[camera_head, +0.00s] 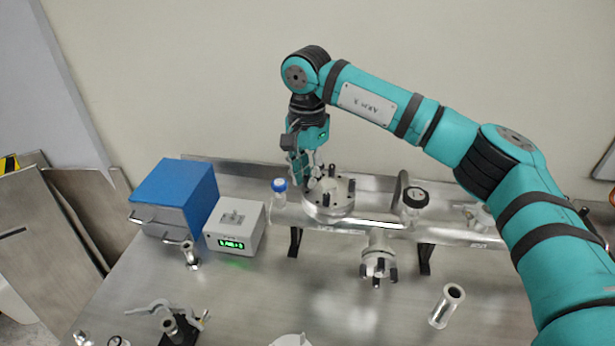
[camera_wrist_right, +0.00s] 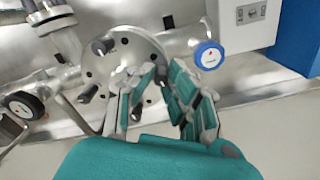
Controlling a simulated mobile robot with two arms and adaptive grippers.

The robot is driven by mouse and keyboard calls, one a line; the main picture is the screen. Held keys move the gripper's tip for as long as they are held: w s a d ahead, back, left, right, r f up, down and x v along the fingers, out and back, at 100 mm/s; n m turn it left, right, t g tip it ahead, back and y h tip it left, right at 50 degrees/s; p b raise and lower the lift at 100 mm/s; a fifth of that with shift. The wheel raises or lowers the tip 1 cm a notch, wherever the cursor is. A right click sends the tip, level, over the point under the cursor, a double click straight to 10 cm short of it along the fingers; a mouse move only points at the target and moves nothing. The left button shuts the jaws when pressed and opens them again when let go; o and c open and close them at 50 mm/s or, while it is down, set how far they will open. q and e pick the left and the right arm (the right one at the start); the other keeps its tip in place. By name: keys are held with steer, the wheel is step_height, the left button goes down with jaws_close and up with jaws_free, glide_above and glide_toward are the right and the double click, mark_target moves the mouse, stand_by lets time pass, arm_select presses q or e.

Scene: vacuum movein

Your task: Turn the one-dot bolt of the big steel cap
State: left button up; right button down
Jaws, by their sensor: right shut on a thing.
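The big steel cap (camera_head: 341,200) is a round flange with several dark upright bolts, on the horizontal steel pipe at the back of the bench. It also shows in the right wrist view (camera_wrist_right: 122,58). My right gripper (camera_head: 310,179) reaches down to the cap's left edge. In the wrist view its two fingers (camera_wrist_right: 164,72) are closed around a dark bolt (camera_wrist_right: 162,76) at the rim. Other bolts stand free, such as one at the front (camera_head: 326,200). The dots on the bolts are too small to read. My left gripper is out of view.
A display box (camera_head: 236,232) and blue box (camera_head: 178,195) are further left. A black-capped fitting (camera_head: 415,198) is right of the cap. A smaller flange (camera_head: 377,260) sticks out in front. A loose steel cylinder (camera_head: 446,306) is front right.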

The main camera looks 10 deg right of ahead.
mark_target(307, 175)
steer(key=m+b, duration=0.1)
steer(key=m, duration=0.2)
steer(key=shift+m, duration=0.4)
steer(key=m, duration=0.4)
steer(key=shift+w+m+b, duration=0.1)
steer(key=shift+m+b, duration=0.2)
steer(key=shift+b, duration=0.05)
steer(key=m, duration=0.4)
steer(key=shift+r+b, duration=0.1)
steer(key=shift+b, duration=0.25)
steer(key=shift+m, duration=2)
steer(key=c, duration=1.3)
jaws_free()
steer(key=shift+b, duration=0.3)
steer(key=shift+r, duration=0.15)
step_height(307, 175, up, 12)
steer(key=shift+f, duration=0.2)
